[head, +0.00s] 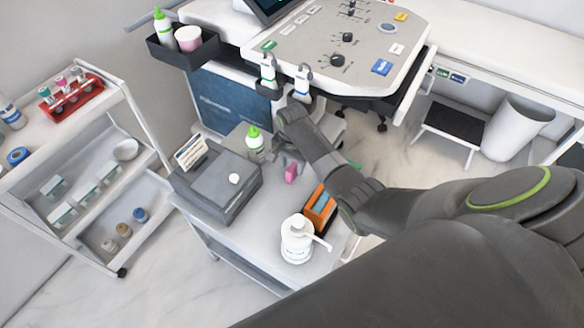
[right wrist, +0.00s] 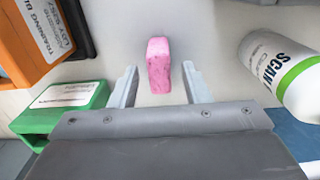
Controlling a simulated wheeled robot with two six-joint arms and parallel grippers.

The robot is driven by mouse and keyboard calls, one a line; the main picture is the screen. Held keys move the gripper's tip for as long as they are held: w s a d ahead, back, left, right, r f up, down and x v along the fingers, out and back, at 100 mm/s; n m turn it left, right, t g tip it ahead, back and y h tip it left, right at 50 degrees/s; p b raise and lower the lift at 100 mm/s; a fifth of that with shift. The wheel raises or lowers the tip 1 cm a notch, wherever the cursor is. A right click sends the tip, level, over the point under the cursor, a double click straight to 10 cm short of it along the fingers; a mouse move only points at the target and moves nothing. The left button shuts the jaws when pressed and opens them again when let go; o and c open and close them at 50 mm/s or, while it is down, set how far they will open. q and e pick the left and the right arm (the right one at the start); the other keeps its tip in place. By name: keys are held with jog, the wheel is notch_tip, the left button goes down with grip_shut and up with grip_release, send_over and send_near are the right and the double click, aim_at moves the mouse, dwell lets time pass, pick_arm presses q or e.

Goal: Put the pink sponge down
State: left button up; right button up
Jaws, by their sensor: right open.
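The pink sponge (head: 291,172) stands on the light grey top of a small cart (head: 262,222), just by my right gripper (head: 283,156). In the right wrist view the sponge (right wrist: 159,62) sits between and slightly beyond the two fingertips of my right gripper (right wrist: 160,78). The fingers are open, with a visible gap on each side of the sponge. The sponge looks to be resting on the surface. My left gripper is not in view.
A green-capped gel bottle (head: 254,146) stands close by, also in the right wrist view (right wrist: 284,72). An orange box (head: 319,207) and a green box (right wrist: 62,110) lie on the other side. A grey printer (head: 217,183) and white pump bottle (head: 297,242) share the cart.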

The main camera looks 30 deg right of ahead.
aim_at(292, 167)
notch_tip(292, 167, up, 9)
jog(key=p, duration=0.1)
jog(key=shift+r, duration=0.15)
dwell(0.5)
